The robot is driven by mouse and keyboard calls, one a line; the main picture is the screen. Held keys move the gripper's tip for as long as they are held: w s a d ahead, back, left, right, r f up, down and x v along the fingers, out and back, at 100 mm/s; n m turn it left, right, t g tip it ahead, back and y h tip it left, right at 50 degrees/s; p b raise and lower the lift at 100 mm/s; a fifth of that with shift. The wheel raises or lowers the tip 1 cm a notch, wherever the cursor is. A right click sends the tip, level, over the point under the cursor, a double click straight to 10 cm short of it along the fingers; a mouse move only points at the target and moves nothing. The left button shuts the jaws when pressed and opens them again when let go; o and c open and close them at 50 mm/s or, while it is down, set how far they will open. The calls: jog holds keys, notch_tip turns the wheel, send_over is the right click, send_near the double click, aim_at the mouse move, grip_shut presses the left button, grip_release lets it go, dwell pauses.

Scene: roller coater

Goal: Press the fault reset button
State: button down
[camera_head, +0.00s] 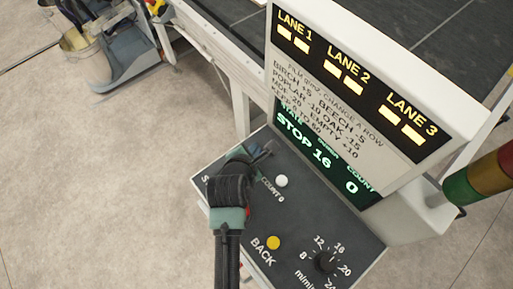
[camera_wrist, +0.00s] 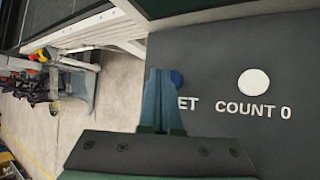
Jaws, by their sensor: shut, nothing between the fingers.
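The sloping dark control panel (camera_head: 309,228) carries several buttons. In the wrist view a blue button (camera_wrist: 176,78) shows just beside my fingertips, partly hidden by them. A label ending in "ET" is printed below it, its first letters covered by my fingers. My gripper (camera_wrist: 160,74) is shut and empty, over the panel at the blue button. I cannot tell whether it touches. In the head view my gripper (camera_head: 262,150) is at the panel's upper left and hides the blue button there.
A white button (camera_head: 281,181) marked COUNT 0 is right of my gripper. A yellow BACK button (camera_head: 273,242) and a speed dial (camera_head: 325,262) are lower. The display (camera_head: 345,95) rises behind the panel, reading STOP 16. A stack light (camera_head: 480,182) stands at right.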

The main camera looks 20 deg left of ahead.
jog(key=shift+r, duration=0.1)
notch_tip(320, 180, up, 5)
jog(key=p, duration=0.5)
jog(key=shift+r, duration=0.1)
dwell(0.4)
dwell(0.6)
